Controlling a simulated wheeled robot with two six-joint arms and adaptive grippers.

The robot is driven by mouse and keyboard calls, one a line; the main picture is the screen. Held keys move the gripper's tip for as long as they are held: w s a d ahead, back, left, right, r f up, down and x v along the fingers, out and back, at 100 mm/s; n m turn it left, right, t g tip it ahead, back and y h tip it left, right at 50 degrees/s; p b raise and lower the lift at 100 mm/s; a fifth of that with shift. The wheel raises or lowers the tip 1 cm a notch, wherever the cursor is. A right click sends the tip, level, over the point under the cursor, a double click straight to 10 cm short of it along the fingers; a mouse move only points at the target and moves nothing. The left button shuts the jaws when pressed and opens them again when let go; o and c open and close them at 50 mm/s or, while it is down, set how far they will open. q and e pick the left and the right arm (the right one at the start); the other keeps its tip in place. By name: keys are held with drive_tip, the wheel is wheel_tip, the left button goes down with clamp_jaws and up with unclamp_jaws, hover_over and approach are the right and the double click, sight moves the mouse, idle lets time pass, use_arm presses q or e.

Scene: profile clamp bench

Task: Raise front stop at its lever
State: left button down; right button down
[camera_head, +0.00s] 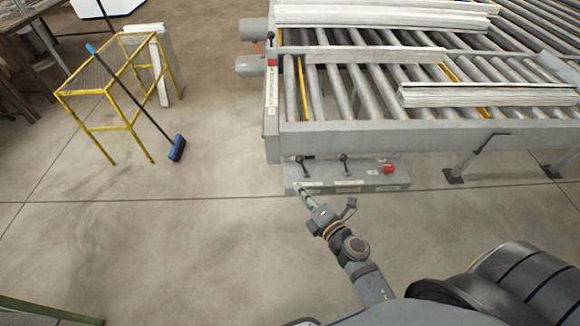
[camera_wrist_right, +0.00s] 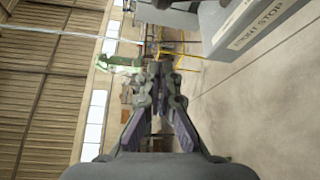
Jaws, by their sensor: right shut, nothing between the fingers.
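A grey control box (camera_head: 360,181) is fixed below the near edge of the roller conveyor. Two levers with dark knobs stand on it, a left lever (camera_head: 301,165) and a middle lever (camera_head: 344,163). In the right wrist view a plate reading FRONT STOP (camera_wrist_right: 258,28) shows sideways on the box. I cannot read in the head view which lever it belongs to. My right gripper (camera_head: 303,193) is shut and empty, close in front of the box's left end, below the left lever; its fingers also show in the right wrist view (camera_wrist_right: 157,95). My left gripper is out of view.
A red button (camera_head: 389,169) sits at the box's right end. Pale profiles (camera_head: 485,94) lie on the conveyor rollers. A yellow stand (camera_head: 110,93) and a blue broom (camera_head: 177,148) are at left. The floor before the box is clear.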

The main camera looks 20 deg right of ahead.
drive_tip(key=w, duration=0.3)
drive_tip(key=w+p, duration=0.1)
drive_tip(key=w, duration=0.2)
drive_tip(key=w+d+p, duration=0.1)
drive_tip(key=w, duration=0.2)
drive_tip(key=shift+w+d+f, duration=0.1)
drive_tip(key=shift+w+f, duration=0.1)
drive_tip(key=shift+s+d, duration=0.1)
drive_tip(key=shift+d, duration=0.2)
drive_tip(key=shift+a, duration=0.1)
